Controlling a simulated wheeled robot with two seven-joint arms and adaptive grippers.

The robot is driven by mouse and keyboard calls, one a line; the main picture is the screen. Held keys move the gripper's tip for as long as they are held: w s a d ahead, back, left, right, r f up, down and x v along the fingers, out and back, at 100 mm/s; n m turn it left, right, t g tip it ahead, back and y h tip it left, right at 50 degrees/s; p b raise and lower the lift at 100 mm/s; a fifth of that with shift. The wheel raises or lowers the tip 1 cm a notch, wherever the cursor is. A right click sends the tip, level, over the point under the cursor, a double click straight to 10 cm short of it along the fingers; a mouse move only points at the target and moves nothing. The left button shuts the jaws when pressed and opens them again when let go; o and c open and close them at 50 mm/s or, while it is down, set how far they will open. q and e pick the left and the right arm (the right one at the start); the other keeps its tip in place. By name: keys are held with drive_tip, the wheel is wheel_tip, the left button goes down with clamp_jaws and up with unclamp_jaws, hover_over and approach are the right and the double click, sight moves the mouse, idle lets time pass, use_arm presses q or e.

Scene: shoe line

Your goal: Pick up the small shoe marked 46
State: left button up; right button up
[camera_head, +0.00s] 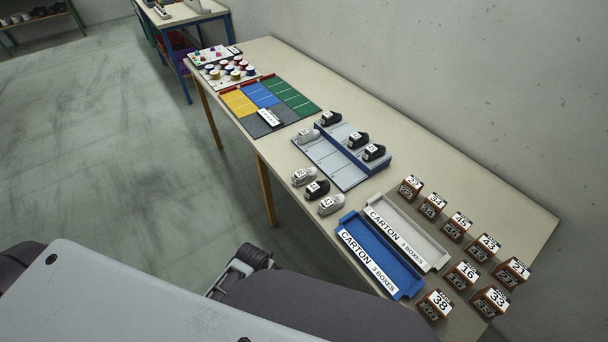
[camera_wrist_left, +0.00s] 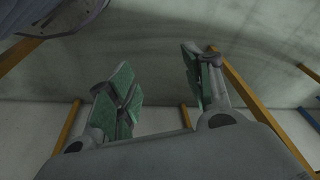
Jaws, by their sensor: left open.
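Several small shoes, some black and some pale, are on the long table in the head view. A black shoe (camera_head: 317,189) lies near the front edge between two pale shoes, one pale shoe (camera_head: 303,176) and another pale shoe (camera_head: 330,205). A pale shoe (camera_head: 308,135) and black shoes (camera_head: 331,118), (camera_head: 358,140) and (camera_head: 374,153) are at the grey rack (camera_head: 333,165). Their marks are too small to read, so I cannot tell which is 46. My left gripper (camera_wrist_left: 155,82) is open and empty in the left wrist view, away from the shoes. My right gripper is not identifiable.
A blue carton tray (camera_head: 372,265) and a grey carton tray (camera_head: 420,235) lie right of the shoes. Several numbered brown boxes (camera_head: 456,227) stand beyond them. A coloured mat (camera_head: 240,103) lies farther left. The table's front edge is close to the shoes.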

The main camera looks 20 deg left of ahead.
use_arm(q)
drive_tip(key=w+r+p+v, duration=0.1)
drive_tip(key=w+v, duration=0.1)
drive_tip(key=v, duration=1.1)
drive_tip(key=w+p+v, duration=0.2)
drive_tip(key=w+v, duration=0.1)
drive_tip(key=v, duration=1)
drive_tip(key=w+d+r+m+t+h, duration=0.1)
drive_tip(key=w+d+m, duration=0.15)
drive_tip(key=w, duration=0.55)
drive_tip(key=w+d+r+m+h, duration=0.1)
drive_tip(key=w+d+m+h, duration=0.1)
drive_tip(key=w+d, duration=0.35)
drive_tip(key=w+a+r, duration=0.2)
drive_tip(key=w+r, duration=0.1)
drive_tip(key=w, duration=0.3)
drive_tip(key=w+a+r, duration=0.3)
drive_tip(key=w+r, duration=0.1)
drive_tip(key=w, duration=0.2)
drive_tip(key=shift+w+a+m+b, duration=0.3)
drive_tip(key=shift+w+a+m, duration=0.05)
drive_tip(key=shift+w, duration=0.05)
use_arm(e)
drive_tip(key=a+r, duration=0.2)
drive_tip(key=shift+s+a+r, duration=0.1)
drive_tip(key=shift+s+r, duration=0.25)
drive_tip(key=shift+s, duration=0.05)
use_arm(q)
drive_tip(key=shift+f, duration=0.1)
